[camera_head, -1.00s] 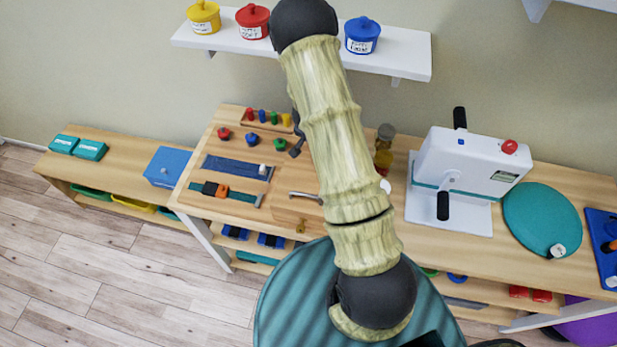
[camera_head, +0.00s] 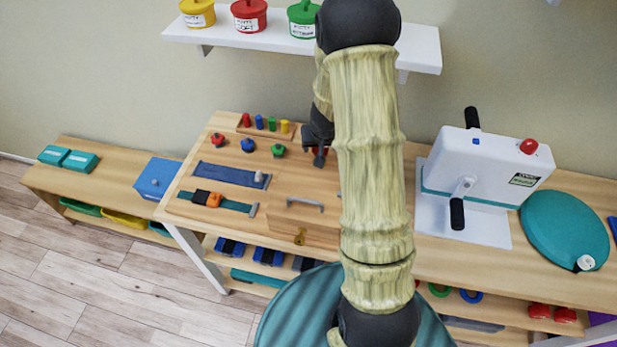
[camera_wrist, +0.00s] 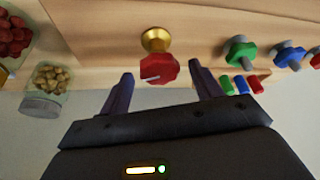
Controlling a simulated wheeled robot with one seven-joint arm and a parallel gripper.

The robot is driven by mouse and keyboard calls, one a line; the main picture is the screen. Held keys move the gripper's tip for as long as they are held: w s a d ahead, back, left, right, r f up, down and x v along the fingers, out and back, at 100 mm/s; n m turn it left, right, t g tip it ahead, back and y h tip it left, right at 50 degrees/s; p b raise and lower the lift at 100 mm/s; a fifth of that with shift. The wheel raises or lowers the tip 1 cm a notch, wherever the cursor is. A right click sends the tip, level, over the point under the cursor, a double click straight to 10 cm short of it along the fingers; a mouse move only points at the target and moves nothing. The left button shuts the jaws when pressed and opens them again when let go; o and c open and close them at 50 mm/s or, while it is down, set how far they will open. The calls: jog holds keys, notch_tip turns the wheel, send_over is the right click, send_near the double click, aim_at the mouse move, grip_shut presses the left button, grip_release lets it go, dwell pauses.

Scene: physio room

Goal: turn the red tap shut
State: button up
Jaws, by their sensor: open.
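The red tap is a red faceted handle (camera_wrist: 158,71) with a pale mark on a brass base (camera_wrist: 156,40), in the middle of the wrist view. My gripper (camera_wrist: 161,72) is open, one finger on each side of the handle in the picture, with gaps on both sides. I cannot tell whether the fingertips reach past the handle. In the head view my gripper (camera_head: 319,160) is over the back of the wooden bench, and only a little red shows by it. My arm hides much of that area.
Green (camera_head: 278,150), blue (camera_head: 248,145) and red (camera_head: 218,139) knobs stand left of my gripper, with coloured pegs (camera_head: 265,124) behind. A drawer box (camera_head: 302,220) with a handle is in front. Jars (camera_wrist: 44,91) show in the wrist view. A white crank machine (camera_head: 480,168) stands right.

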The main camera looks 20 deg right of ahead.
jog(key=shift+d+n+y, duration=0.15)
jog(key=shift+n+y, duration=0.55)
jog(key=shift+n, duration=1.2)
jog(key=shift+r+n+y+p, duration=0.15)
jog(key=shift+n+y+p, duration=0.25)
jog(key=shift+n+p, duration=0.45)
jog(key=n+p, duration=0.2)
jog(key=p, duration=0.1)
jog(key=shift+d+n+y, duration=0.1)
jog(key=shift+n+y, duration=0.25)
jog(key=shift+y, duration=0.05)
jog(key=shift+d+r, duration=0.1)
jog(key=shift+r, duration=0.1)
jog(key=v, duration=1.7)
jog(key=shift+s+a+f+m+g+h+b, duration=0.25)
jog(key=shift+s+a+m, duration=0.55)
jog(key=shift+s+a, duration=1.45)
jog(key=shift+s+a+r+m+g+h+b, duration=0.1)
jog(key=shift+s+a+m+g+h, duration=0.5)
jog(key=shift+s+a, duration=1.65)
jog(key=shift+s+a+f+m+g+h+b, duration=0.15)
jog(key=shift+s+a+m, duration=0.85)
jog(key=shift+s+a, duration=1.25)
jog(key=shift+w+a, duration=0.35)
jog(key=shift+w, duration=0.05)
